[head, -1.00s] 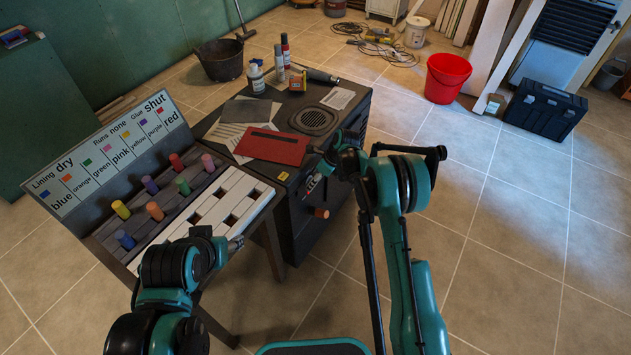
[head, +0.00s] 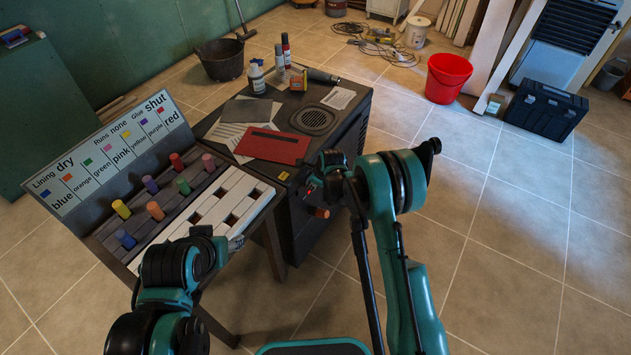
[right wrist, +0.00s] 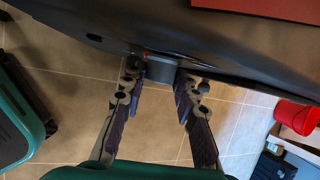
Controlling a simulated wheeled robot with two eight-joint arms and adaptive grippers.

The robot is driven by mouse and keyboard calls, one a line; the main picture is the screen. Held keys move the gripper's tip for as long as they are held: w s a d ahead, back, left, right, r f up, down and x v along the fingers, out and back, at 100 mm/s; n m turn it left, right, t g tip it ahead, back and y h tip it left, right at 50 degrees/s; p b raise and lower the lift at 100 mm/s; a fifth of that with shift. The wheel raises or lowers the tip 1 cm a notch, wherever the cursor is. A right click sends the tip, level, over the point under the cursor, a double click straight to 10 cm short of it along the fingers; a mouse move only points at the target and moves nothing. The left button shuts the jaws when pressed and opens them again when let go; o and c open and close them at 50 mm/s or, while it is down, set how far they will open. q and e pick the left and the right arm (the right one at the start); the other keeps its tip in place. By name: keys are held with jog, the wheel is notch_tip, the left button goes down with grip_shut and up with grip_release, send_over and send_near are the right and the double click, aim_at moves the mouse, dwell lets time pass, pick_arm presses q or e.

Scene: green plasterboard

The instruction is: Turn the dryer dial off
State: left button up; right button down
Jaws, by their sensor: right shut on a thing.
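The dryer (head: 345,160) is a dark cabinet with a round vent on top, in the middle of the head view. My right gripper (head: 312,184) is at its front face, and my wrist hides most of the dial there. In the right wrist view, the fingers of my right gripper (right wrist: 161,90) are on either side of a grey block-shaped dial (right wrist: 161,69) on the dryer's front and are shut on it. Which way the dial points cannot be told. My left gripper (head: 236,243) is beside the peg board; its fingers are too small to read.
An orange knob (head: 321,213) sticks out low on the dryer front. The peg board (head: 190,228) with coloured pegs stands to the left. A red bucket (head: 447,80) stands on the open floor.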

jog(key=shift+s+a+f+n+t+h, duration=0.15)
jog(key=shift+n+t+h, duration=0.15)
jog(key=shift+t+h, duration=0.5)
jog(key=shift+t, duration=0.4)
jog(key=c, duration=1.2)
grip_release()
jog(key=shift+o, duration=0.2)
jog(key=v, duration=1.2)
